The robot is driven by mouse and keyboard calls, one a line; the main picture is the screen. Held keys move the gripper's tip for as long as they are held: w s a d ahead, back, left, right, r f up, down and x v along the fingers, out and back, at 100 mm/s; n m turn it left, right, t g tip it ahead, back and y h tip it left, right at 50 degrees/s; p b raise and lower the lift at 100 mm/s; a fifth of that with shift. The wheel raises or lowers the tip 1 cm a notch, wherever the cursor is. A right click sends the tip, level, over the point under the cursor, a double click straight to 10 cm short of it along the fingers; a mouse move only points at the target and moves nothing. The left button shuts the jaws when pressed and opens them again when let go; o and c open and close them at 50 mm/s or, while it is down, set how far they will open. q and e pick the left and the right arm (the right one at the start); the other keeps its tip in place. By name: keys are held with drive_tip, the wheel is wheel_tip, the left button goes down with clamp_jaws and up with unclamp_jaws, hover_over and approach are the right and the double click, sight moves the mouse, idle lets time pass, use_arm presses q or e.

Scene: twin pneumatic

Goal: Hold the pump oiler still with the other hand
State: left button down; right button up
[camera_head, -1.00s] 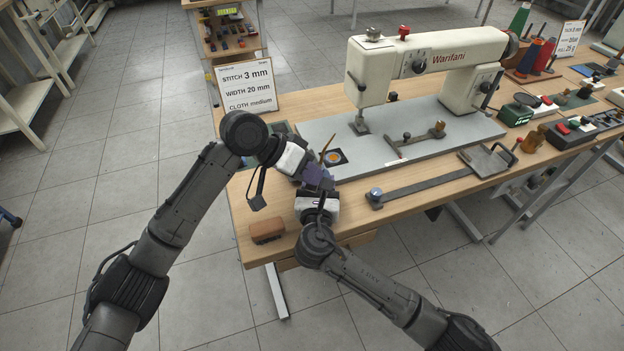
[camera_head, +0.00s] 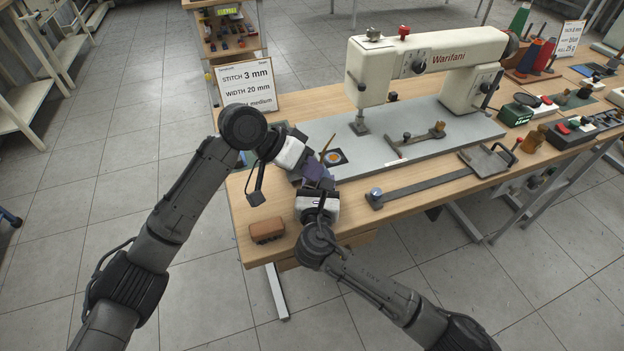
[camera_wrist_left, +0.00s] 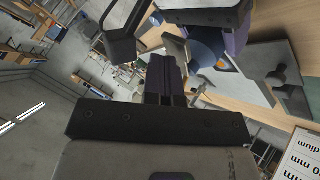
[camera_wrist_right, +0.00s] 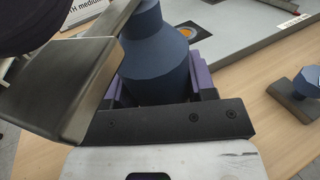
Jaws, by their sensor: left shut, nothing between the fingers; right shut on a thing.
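The pump oiler (camera_head: 314,169) stands at the left end of the table with its thin spout pointing up. In the right wrist view it is a dark blue body (camera_wrist_right: 155,65) with a sloping shoulder and a narrower neck. My right gripper (camera_head: 318,183) is shut around its body, one purple finger on each side. My left gripper (camera_head: 296,174) is beside the oiler on its left. In the left wrist view its purple fingers (camera_wrist_left: 166,75) are together and empty, with the oiler (camera_wrist_left: 206,50) just beyond them to the right.
The sewing machine (camera_head: 430,60) and its grey bed (camera_head: 440,130) lie to the right. A sign (camera_head: 247,84) stands behind my left wrist. A brown block (camera_head: 266,231) sits at the near left table corner. A metal bar (camera_head: 430,184) lies along the front.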

use_arm(q)
drive_tip(key=shift+r, duration=0.65)
drive_tip(key=shift+r, duration=0.1)
drive_tip(key=shift+s+r, duration=0.1)
drive_tip(key=shift+r, duration=2.3)
use_arm(e)
drive_tip(key=o, duration=1.2)
drive_tip(key=shift+c, duration=0.2)
